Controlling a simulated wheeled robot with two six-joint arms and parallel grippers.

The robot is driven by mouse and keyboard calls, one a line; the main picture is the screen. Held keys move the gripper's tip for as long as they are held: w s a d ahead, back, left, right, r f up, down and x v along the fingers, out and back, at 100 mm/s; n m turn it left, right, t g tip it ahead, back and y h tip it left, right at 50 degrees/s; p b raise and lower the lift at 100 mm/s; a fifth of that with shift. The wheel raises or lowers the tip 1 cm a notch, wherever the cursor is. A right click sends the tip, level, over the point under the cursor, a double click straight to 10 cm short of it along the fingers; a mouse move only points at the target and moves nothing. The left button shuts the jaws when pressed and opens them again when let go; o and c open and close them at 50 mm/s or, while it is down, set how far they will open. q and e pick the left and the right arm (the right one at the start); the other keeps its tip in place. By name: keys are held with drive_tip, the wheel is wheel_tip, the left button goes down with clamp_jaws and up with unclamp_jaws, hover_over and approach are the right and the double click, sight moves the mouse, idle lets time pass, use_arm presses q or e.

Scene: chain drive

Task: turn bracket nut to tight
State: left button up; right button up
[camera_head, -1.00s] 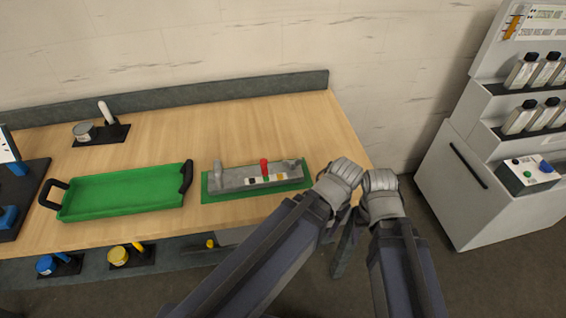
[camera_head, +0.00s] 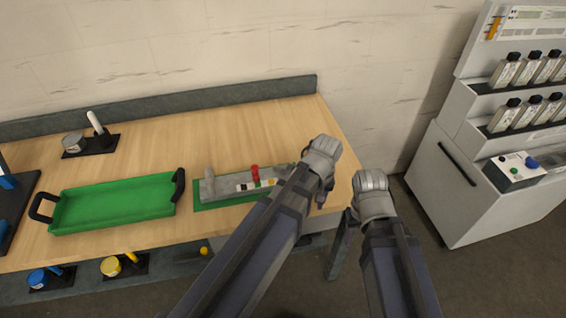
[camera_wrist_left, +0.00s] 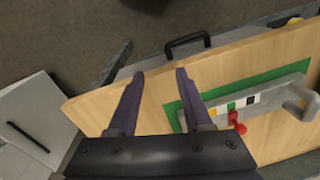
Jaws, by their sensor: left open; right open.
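A grey fixture (camera_head: 222,187) with a red-knobbed lever (camera_head: 255,173) and a row of coloured squares lies on a green mat (camera_head: 211,206) at the table's right part. I cannot pick out the bracket nut; the fixture's right end is hidden behind my left arm. My left gripper (camera_head: 322,158) is over the table's right part, beside that end. In the left wrist view its open, empty fingers (camera_wrist_left: 160,73) are over the wooden edge, beside the green mat (camera_wrist_left: 268,78) and fixture (camera_wrist_left: 287,88). My right gripper (camera_head: 371,190) is open, off the table's right edge.
A green tray (camera_head: 112,203) with black handles stands left of the fixture. A tin and white-handled holder (camera_head: 92,141) stand behind it. A grey cabinet with bottles (camera_head: 470,170) is at the right. Bare wood (camera_head: 220,130) lies behind the fixture.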

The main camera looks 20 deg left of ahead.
use_arm(q)
drive_tip(key=w+a+r+n+p, duration=0.1)
drive_tip(key=w+a+r+n, duration=0.1)
drive_tip(key=w+a+n, duration=0.65)
drive_tip(key=n+h+p, duration=0.1)
drive_tip(key=n, duration=0.9)
approach(283, 168)
drive_tip(key=f+b, duration=0.7)
drive_tip(key=shift+s+f, duration=0.2)
drive_tip(key=shift+f, duration=0.1)
drive_tip(key=shift+r, duration=0.1)
drive_tip(key=shift+c, duration=0.3)
clamp_jaws()
